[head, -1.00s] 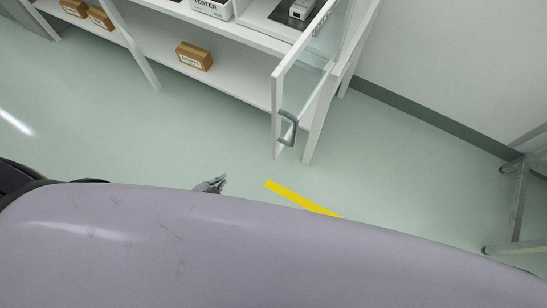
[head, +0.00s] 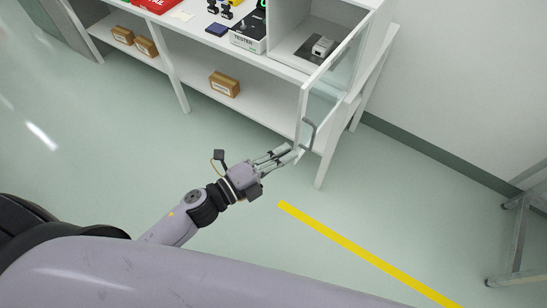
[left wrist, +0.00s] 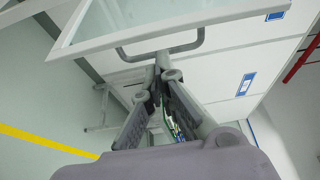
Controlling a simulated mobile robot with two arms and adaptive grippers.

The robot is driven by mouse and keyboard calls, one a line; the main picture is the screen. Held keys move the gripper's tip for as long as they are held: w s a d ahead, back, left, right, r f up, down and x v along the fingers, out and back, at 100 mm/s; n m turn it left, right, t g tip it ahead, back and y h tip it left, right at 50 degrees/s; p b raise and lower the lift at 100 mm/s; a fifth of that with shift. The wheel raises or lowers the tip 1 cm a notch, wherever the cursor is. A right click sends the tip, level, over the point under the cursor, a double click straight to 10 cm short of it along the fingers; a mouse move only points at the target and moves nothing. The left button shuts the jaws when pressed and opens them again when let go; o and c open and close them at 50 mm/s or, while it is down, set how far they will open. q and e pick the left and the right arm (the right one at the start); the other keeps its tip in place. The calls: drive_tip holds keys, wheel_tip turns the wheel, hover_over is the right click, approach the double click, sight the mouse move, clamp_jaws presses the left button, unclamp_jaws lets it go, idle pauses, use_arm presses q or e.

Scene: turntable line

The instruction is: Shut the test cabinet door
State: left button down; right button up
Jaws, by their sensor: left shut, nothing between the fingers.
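The test cabinet (head: 285,18) is a white box at the right end of the bench. Its glass door with a white frame (head: 302,108) stands open and juts out towards me. A grey bar handle (head: 311,132) sits on the door's free edge. My left gripper (head: 296,152) is shut and empty, its fingertips close by the handle and the door's lower corner. In the left wrist view the fingertips (left wrist: 160,72) lie just under the handle (left wrist: 188,49), and the door frame (left wrist: 180,25) crosses above. I cannot tell whether they touch. My right gripper is not in view.
A grey device (head: 322,46) stands inside the cabinet. A tester box (head: 248,37) is beside it on the white bench. Cardboard boxes, one of them here (head: 224,84), lie on the lower shelf. The floor around the yellow line (head: 350,244) is clear.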

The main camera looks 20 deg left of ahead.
sight(300, 146)
use_arm(q)
drive_tip(key=p+x, duration=0.1)
drive_tip(key=x, duration=0.4)
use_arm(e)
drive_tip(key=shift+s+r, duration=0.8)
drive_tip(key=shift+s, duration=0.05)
use_arm(q)
drive_tip(key=shift+a, duration=0.1)
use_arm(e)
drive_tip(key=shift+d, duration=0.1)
